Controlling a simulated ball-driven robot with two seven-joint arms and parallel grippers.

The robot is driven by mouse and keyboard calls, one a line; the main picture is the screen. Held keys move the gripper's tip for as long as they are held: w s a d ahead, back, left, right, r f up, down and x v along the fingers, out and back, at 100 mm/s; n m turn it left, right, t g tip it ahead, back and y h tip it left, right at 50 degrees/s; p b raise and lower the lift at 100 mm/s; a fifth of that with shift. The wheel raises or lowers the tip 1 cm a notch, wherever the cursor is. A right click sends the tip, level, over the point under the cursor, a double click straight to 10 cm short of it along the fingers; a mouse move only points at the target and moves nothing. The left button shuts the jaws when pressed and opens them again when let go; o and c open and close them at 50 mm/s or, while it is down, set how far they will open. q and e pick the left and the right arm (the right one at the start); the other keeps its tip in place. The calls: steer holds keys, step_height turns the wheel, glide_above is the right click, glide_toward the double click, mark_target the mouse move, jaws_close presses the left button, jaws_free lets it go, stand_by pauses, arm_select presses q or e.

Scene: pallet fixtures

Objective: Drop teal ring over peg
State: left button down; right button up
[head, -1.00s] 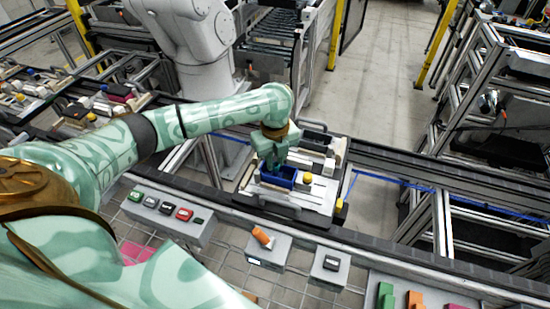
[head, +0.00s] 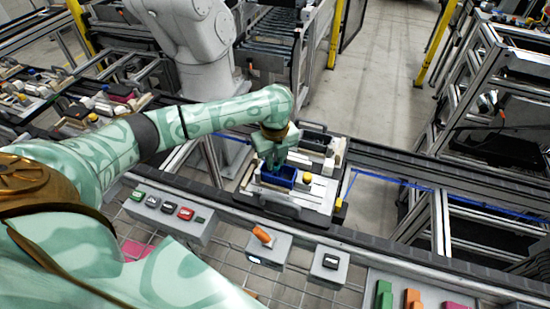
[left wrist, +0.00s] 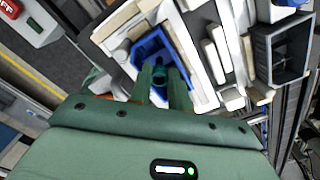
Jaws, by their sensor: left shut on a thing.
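My left gripper (head: 271,164) points down at the blue tray (head: 280,177) on the pallet fixture. In the left wrist view its two green fingers (left wrist: 163,80) are shut on the small dark teal ring (left wrist: 158,74), over or within the near part of the blue tray (left wrist: 149,49). I cannot tell whether the ring touches the tray. The peg cannot be made out; the fingers may hide it. My right gripper is not in view.
The pallet carries a yellow knob (head: 307,178), pale blocks and a dark open box (left wrist: 272,52). A button box (head: 172,211) and an orange-handled switch (head: 262,236) stand at the near side of the conveyor. A white robot arm (head: 188,35) stands behind.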

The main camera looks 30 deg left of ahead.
arm_select(q)
steer(key=shift+f+p, duration=0.15)
steer(key=shift+p, duration=0.25)
stand_by(0.6)
steer(key=shift+p, duration=1.05)
stand_by(0.6)
steer(key=shift+f, duration=0.25)
stand_by(0.4)
steer(key=c, duration=1.6)
jaws_free()
steer(key=shift+r, duration=0.15)
steer(key=shift+r+p, duration=1.35)
steer(key=shift+p, duration=0.85)
